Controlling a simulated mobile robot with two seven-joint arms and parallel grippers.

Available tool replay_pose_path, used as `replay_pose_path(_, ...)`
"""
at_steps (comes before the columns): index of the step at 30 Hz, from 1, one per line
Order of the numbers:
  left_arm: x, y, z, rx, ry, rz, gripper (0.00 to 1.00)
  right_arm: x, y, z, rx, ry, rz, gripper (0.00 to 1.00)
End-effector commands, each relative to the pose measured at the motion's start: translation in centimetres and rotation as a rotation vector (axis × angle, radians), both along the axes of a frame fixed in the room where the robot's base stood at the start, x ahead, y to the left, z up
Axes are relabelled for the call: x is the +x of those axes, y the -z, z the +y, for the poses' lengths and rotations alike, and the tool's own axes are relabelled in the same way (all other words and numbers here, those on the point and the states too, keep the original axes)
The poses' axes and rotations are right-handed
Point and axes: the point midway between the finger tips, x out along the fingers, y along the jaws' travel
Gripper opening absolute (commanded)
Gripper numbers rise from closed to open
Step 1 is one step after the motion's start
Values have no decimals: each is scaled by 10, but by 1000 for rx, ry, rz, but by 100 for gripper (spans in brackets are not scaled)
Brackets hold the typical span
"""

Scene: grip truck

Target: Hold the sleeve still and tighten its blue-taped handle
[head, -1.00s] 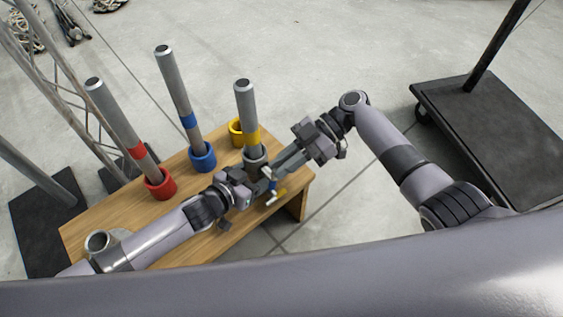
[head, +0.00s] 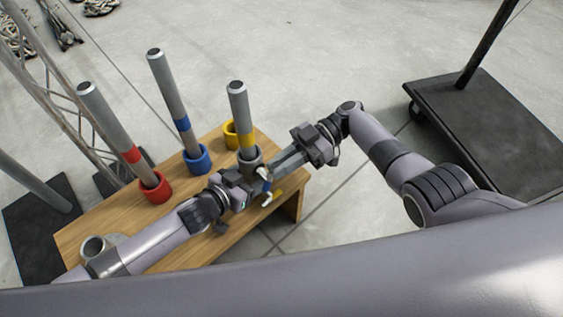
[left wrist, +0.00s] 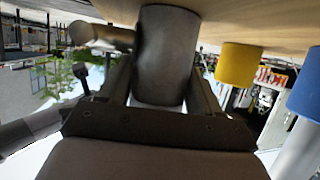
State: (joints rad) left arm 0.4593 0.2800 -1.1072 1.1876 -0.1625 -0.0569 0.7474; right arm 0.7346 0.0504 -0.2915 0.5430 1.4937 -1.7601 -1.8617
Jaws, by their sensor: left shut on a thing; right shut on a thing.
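The grey sleeve (head: 250,158) stands on the wooden bench with a yellow-banded grey tube (head: 239,110) upright in it. In the left wrist view the sleeve (left wrist: 166,60) is a grey cylinder between the jaws. My left gripper (head: 252,178) is shut on the sleeve from the near side. My right gripper (head: 272,170) is shut at the sleeve's right side, on the handle. The blue-taped handle (head: 267,186) shows as a small blue patch just below these fingertips, largely hidden. A second silver handle (head: 267,200) with a yellow part lies just below it.
A red ring (head: 156,192) and a blue ring (head: 198,163) hold banded tubes on the bench (head: 120,215). An empty yellow ring (head: 230,134) stands behind the sleeve. Black base plates flank the bench.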

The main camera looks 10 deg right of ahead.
Motion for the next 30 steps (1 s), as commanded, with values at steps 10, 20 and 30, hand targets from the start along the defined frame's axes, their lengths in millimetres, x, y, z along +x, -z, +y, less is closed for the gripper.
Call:
replay_pose_path(10,-1,0,0,-1,1,1,8,0,0,0,-2,1,0,41)
replay_pose_path(20,-1,0,0,-1,0,2,8,0,-5,0,1,-1,-2,41)
replay_pose_path(30,0,0,0,-1,0,2,8,0,-37,0,1,-1,-4,41)
